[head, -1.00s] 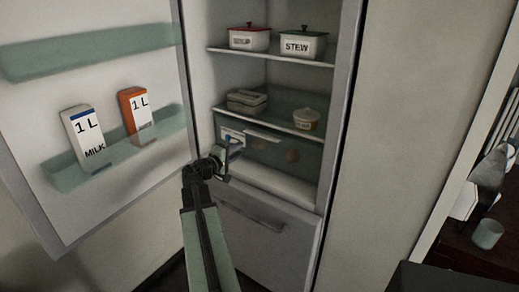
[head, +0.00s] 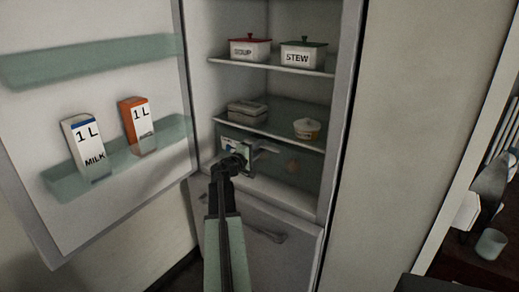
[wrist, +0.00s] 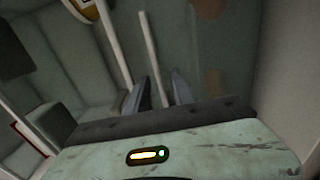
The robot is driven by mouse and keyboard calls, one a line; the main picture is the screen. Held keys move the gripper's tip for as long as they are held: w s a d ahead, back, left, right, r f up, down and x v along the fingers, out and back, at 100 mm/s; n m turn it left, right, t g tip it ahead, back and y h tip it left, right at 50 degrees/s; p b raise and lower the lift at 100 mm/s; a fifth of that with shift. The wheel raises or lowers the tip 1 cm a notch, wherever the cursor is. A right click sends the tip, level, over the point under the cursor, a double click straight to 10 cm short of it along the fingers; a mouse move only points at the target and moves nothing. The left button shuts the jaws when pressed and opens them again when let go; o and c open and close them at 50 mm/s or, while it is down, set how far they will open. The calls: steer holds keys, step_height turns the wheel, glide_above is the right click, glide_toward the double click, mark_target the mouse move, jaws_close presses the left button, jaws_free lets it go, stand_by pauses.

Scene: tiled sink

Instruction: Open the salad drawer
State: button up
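The salad drawer (head: 311,168) is a dark, see-through green box under the lower glass shelf of the open fridge. It looks shut, and round brownish shapes show dimly behind its front. My gripper (head: 262,148) is at the drawer's front, near its upper edge, and covers part of it. In the wrist view the two dark fingertips of my gripper (wrist: 167,90) stand apart. A pale bar, apparently the drawer handle (wrist: 151,45), runs down between them. I cannot tell whether the fingers touch it.
The fridge door (head: 140,190) stands open at the left, with milk (head: 86,150) and an orange carton (head: 138,127) on its rack. A tub (head: 307,129) and boxes (head: 247,112) sit on the shelf above the drawer. A lower compartment front (head: 285,255) is shut below.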

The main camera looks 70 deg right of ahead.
steer(key=shift+c, duration=0.3)
jaws_close()
steer(key=shift+a, duration=0.1)
stand_by(1.0)
